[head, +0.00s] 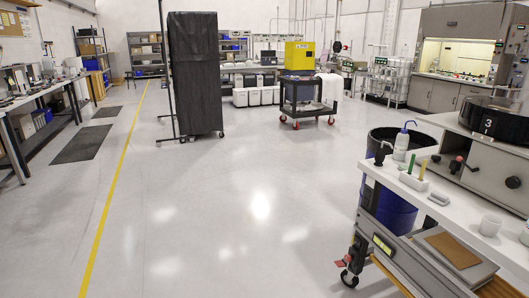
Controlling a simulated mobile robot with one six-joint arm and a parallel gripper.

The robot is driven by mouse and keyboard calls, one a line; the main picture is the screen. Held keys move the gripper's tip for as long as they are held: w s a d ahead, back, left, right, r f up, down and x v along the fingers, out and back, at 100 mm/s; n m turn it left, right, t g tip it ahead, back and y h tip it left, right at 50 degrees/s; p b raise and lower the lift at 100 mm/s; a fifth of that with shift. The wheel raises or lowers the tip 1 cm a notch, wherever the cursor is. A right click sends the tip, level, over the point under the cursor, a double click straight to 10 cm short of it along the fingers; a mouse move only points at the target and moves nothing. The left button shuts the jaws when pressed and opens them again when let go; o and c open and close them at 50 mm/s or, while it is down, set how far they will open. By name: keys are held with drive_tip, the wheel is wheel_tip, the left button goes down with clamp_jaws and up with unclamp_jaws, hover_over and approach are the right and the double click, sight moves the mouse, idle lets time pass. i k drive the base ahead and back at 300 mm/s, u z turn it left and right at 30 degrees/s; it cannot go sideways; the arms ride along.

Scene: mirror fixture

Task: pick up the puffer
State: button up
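A small black object with a rounded body and narrow top (381,153) is at the far left end of a white-topped bench (455,212) at the right of the head view. It may be the puffer, but it is too small to be sure. A white squeeze bottle with a blue spout (402,143) stands just to its right. My gripper is not in view.
A white holder (413,181) with green and yellow sticks, a white cup (490,225) and a grey machine (480,165) share the bench. A blue drum (387,205) stands behind it. The middle floor (230,220) is clear.

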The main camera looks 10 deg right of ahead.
sight(379, 155)
drive_tip(key=u, duration=0.25)
drive_tip(key=i, duration=1.4)
drive_tip(key=u, duration=0.15)
